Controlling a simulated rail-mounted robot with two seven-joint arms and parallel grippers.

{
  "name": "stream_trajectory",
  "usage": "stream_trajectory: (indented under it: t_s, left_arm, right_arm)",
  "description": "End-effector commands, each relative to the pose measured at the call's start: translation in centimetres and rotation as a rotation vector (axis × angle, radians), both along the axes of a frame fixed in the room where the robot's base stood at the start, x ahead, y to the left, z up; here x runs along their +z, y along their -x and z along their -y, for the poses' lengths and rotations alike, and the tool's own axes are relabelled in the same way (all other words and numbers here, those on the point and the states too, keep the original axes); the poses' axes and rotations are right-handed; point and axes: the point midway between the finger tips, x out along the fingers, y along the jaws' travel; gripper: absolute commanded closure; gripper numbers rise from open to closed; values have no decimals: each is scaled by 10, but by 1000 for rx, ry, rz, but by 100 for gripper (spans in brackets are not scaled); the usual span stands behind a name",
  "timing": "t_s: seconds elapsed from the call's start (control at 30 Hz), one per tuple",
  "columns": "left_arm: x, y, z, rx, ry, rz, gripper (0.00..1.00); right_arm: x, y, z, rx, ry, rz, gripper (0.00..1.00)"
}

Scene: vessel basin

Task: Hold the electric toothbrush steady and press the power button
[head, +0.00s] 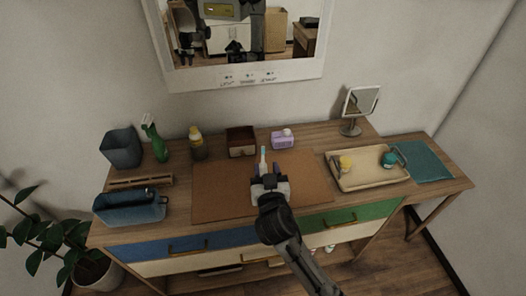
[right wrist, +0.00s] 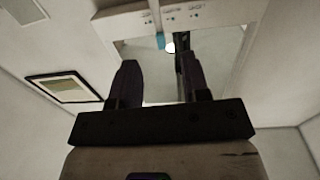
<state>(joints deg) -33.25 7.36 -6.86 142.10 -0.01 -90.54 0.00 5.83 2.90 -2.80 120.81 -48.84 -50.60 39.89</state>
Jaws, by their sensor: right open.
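The electric toothbrush (head: 263,157) shows in the head view as a slim, light, blue-tipped shape just beyond my right gripper, over the brown mat. Its lower part is hidden by the gripper, so I cannot see its power button. My right gripper (head: 269,181) is over the middle of the mat, close to the toothbrush. In the right wrist view its two dark fingers (right wrist: 155,85) are apart. A small blue piece (right wrist: 160,41) shows between them, perhaps part of the toothbrush. I cannot tell whether the fingers touch it. My left gripper is not in view.
The brown mat (head: 215,195) lies on the wooden table. Bins, a green spray bottle (head: 155,142) and a yellow-capped bottle (head: 197,145) stand left. A brown box (head: 240,141) and purple bottle (head: 282,140) stand behind. A tray (head: 370,181) and mirror (head: 359,106) are right.

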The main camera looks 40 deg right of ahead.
Motion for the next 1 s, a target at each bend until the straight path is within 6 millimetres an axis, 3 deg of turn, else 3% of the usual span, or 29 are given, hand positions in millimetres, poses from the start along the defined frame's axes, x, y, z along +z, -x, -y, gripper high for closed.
stream_trajectory:
  t_s: [0.2, 0.43, 1.0]
  left_arm:
    - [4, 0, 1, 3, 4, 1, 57]
    - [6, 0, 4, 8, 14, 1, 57]
    - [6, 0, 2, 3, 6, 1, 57]
  right_arm:
    - [1, -32, 21, 0, 4, -1, 57]
    - [0, -54, 35, 0, 2, -1, 57]
    - [0, -65, 42, 1, 0, -1, 57]
